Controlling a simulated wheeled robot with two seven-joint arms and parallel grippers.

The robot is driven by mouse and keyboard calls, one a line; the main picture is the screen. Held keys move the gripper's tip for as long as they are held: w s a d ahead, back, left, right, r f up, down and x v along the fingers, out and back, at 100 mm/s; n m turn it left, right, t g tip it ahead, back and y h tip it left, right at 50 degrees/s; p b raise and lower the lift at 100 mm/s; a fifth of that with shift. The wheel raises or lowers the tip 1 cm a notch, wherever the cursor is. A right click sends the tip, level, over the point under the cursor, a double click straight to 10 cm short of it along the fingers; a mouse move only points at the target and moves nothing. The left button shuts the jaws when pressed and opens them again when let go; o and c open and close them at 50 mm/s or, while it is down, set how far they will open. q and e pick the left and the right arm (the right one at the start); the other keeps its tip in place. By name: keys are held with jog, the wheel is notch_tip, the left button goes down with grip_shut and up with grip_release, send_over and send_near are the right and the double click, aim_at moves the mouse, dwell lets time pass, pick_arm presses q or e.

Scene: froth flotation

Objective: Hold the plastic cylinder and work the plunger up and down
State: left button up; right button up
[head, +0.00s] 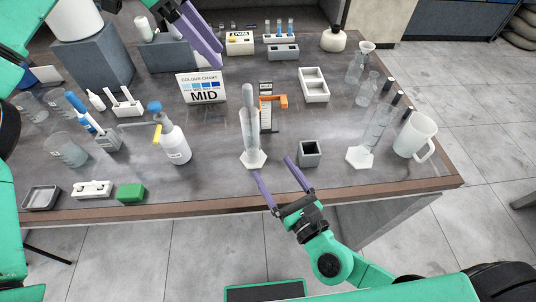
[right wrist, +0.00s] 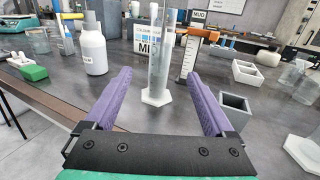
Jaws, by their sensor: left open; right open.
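A clear plastic cylinder (head: 251,130) stands upright on a white hexagonal base near the table's front edge. A slim pale part, perhaps the plunger, shows at its top (head: 248,92). It also shows in the right wrist view (right wrist: 158,60), centred beyond the fingertips. My right gripper (head: 271,168) is open and empty at the front edge, its purple fingers pointing at the cylinder without visible contact. My left gripper (head: 200,38) is open at the back left, near the grey blocks and far from the cylinder; one finger mostly hides the other.
An orange clamp-like piece on a dark scale (head: 265,98) stands just behind the cylinder. A grey square cup (head: 309,154) is right of it, a white spray bottle (head: 175,143) left. A second clear cylinder (head: 377,128) and a white jug (head: 414,136) stand farther right.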

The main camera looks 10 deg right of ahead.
aim_at(255, 139)
jog(key=x, duration=1.3)
jog(key=shift+w+a+r, duration=0.1)
jog(key=shift+w+a, duration=0.05)
jog(key=shift+w, duration=0.25)
jog(key=shift+s, duration=0.1)
jog(key=shift+c, duration=0.3)
